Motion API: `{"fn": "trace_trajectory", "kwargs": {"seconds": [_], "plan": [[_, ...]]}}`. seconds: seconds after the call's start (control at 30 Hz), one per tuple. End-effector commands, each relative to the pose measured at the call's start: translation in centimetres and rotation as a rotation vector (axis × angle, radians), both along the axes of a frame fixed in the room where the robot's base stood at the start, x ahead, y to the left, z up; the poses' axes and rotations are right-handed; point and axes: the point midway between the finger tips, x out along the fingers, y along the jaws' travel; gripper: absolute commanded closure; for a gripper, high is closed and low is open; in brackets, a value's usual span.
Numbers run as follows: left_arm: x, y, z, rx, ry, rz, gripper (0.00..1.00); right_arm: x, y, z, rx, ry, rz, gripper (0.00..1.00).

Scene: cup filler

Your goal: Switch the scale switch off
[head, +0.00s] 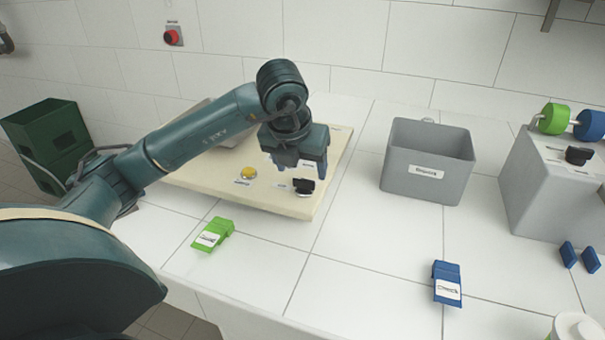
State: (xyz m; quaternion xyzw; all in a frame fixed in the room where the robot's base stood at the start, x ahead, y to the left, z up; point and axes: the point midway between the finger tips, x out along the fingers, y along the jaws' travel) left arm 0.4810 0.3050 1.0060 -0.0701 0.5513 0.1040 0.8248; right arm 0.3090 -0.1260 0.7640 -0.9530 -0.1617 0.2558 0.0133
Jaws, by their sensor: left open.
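A black switch (304,186) sits near the right front corner of a cream board (270,200) on the white tiled counter. Small labels lie beside it, too small to read. A second black knob (578,156) is on top of a grey box at the right. I cannot tell from the labels which one is the scale switch. My left gripper (300,170) is open, pointing down just above and behind the black switch on the board. I see nothing between its fingers. I cannot tell whether it touches the switch. My right gripper is not in view.
A yellow button (248,173) is on the board, left of the switch. A grey bin (425,180) stands to the right, then the grey box (550,190). A green clip (213,234) and a blue clip (447,283) lie in front. The counter between them is clear.

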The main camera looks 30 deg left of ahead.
Motion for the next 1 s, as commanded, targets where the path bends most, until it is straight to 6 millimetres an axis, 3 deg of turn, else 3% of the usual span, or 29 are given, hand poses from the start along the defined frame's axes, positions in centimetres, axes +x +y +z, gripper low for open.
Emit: {"fn": "trace_trajectory", "kwargs": {"seconds": [0.2,0.4,1.0], "plan": [[-1.8,-0.5,4.8,0.000,-0.006,-0.002,0.35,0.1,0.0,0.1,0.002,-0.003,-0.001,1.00],[-3.0,-0.7,7.7,0.001,-0.004,-0.001,0.35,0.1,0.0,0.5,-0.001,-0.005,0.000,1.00],[-3.4,-0.8,8.4,0.001,0.000,0.000,0.35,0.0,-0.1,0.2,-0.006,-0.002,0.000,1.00]]}}
